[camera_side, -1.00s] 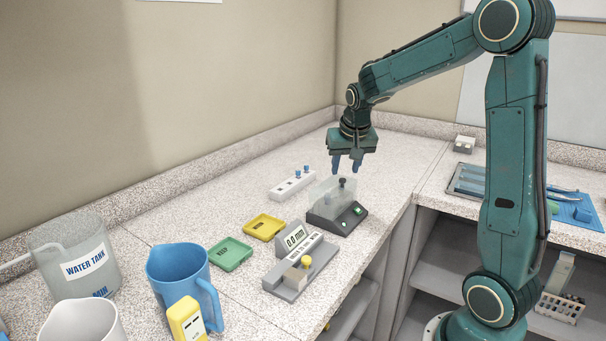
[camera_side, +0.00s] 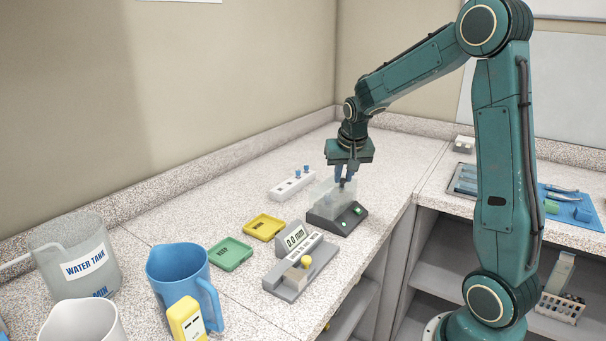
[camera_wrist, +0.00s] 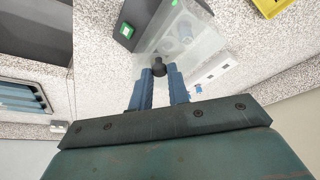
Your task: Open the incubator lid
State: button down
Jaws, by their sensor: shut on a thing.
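The incubator (camera_side: 337,216) is a dark box with green-lit switches and a clear lid (camera_side: 327,193), standing on the speckled counter. The lid is down on the base. My gripper (camera_side: 345,181) is directly above it, with blue fingers shut on the lid's black knob. In the wrist view my gripper (camera_wrist: 159,71) has the lid knob (camera_wrist: 158,64) between its fingertips. The clear lid (camera_wrist: 195,35) there shows round pale shapes inside, and the dark base (camera_wrist: 136,22) is partly cut off by the picture's top edge.
A white block with blue-topped pieces (camera_side: 292,186) stands behind the incubator to the left. A yellow tray (camera_side: 264,227), a green tray (camera_side: 230,254) and a grey device with a display (camera_side: 296,262) lie at the front left. The counter edge is close on the right.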

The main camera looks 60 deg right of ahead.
aim_at(330, 184)
jog(key=shift+w+d+r+n+g, duration=0.15)
jog(key=shift+w+r+g, duration=0.3)
jog(key=shift+w+g, duration=0.4)
jog(key=shift+w+d+r+n+g, duration=0.15)
jog(key=shift+w+r+g, duration=0.4)
jog(key=shift+g, duration=0.5)
jog(key=shift+w+a+r+g, duration=0.2)
jog(key=shift+w+g, duration=0.2)
jog(key=shift+w, duration=0.15)
jog(key=c, duration=1.3)
grip_release()
jog(key=shift+f, duration=0.1)
jog(key=shift+c, duration=0.2)
jog(key=s+v, duration=0.1)
jog(key=v, duration=0.6)
jog(key=shift+w+r, duration=0.25)
jog(key=shift+w, duration=0.3)
